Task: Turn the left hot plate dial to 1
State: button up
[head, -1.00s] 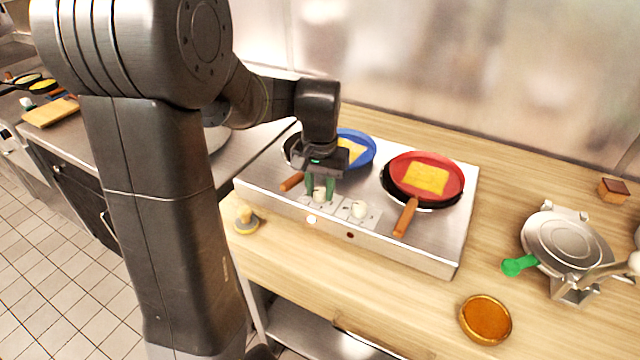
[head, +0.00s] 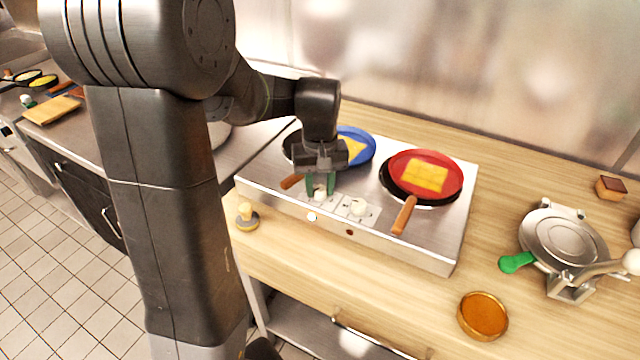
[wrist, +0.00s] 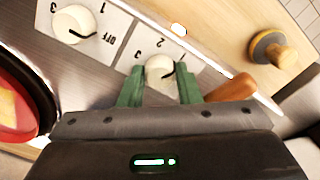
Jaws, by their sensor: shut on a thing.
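The left hot plate dial (head: 319,196) is a cream knob on the front of the steel hot plate (head: 440,258). My gripper (head: 320,187) points down with its green fingers shut on this dial. In the wrist view the dial (wrist: 160,72) sits between the fingertips (wrist: 160,85), with 1, 2 and 3 printed around it. Its dark pointer line aims to the right, on the side of the 1; the exact mark is hard to tell. The right dial (head: 358,207) is free; in the wrist view its pointer (wrist: 72,22) is toward OFF.
A yellow-knobbed tool (head: 247,216) stands to the left.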

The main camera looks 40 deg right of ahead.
aim_at(320, 188)
jog(key=shift+d, duration=0.1)
jog(key=o, duration=0.7)
jog(key=shift+r, duration=0.1)
notch_tip(320, 188, up, 14)
jog(key=shift+f, duration=0.1)
jog(key=shift+f, duration=0.1)
dwell(0.5)
notch_tip(320, 188, down, 14)
jog(key=shift+r, duration=0.1)
dwell(0.4)
jog(key=shift+r, duration=0.1)
